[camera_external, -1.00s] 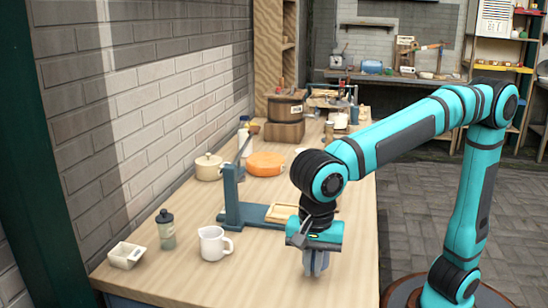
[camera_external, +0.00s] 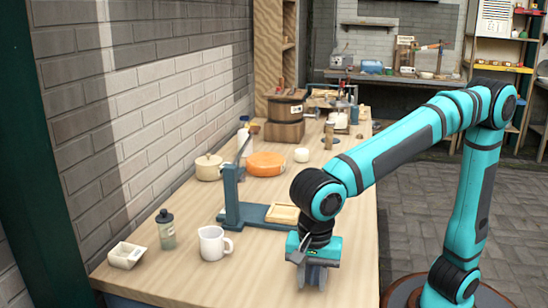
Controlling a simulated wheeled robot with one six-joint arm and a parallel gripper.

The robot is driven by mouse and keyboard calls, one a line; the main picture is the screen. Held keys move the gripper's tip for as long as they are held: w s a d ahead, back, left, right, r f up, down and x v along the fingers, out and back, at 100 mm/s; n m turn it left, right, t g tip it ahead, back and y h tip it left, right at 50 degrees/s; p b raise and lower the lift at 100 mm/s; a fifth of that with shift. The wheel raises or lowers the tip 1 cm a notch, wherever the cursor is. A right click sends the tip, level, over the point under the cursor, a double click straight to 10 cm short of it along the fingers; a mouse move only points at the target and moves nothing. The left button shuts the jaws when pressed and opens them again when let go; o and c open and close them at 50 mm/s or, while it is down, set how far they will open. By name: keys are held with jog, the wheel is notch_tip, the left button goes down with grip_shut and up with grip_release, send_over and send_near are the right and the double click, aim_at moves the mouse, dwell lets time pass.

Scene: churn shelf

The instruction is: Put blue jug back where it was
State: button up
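I cannot make out a blue jug for certain on the near table (camera_external: 170,280). A white jug (camera_external: 211,244) with a handle on its right stands upright near the front. My gripper (camera_external: 314,284) points down at the table's right side, to the right of the white jug and apart from it. Its grey fingers are low over the tabletop. Whether they are open, or hold anything, is too small to tell. A blue rounded object (camera_external: 372,67) lies on the far bench, too small to identify.
A blue-grey upright stand (camera_external: 232,195) with a wooden tray (camera_external: 283,214) is behind my gripper. A dark-capped bottle (camera_external: 166,230) and a small white dish (camera_external: 127,255) stand left. A cream pot (camera_external: 208,167) and orange round box (camera_external: 266,164) are farther back. The front table is clear.

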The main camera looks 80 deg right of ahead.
notch_tip(320, 180, up, 12)
jog(key=shift+r, duration=0.15)
dwell(0.6)
jog(key=d+r+n+t+y, duration=0.2)
jog(key=d+r+n+t, duration=0.15)
jog(key=d, duration=0.75)
jog(key=d+r+n+t+y, duration=0.15)
jog(key=d+n+t, duration=0.35)
jog(key=d, duration=0.6)
jog(key=s+d+r+n+t+h, duration=0.3)
jog(key=s+d+n+t, duration=0.6)
jog(key=d, duration=0.7)
jog(key=s+r, duration=0.1)
jog(key=s, duration=0.2)
jog(key=shift+s+d+r, duration=0.2)
jog(key=shift+s, duration=0.2)
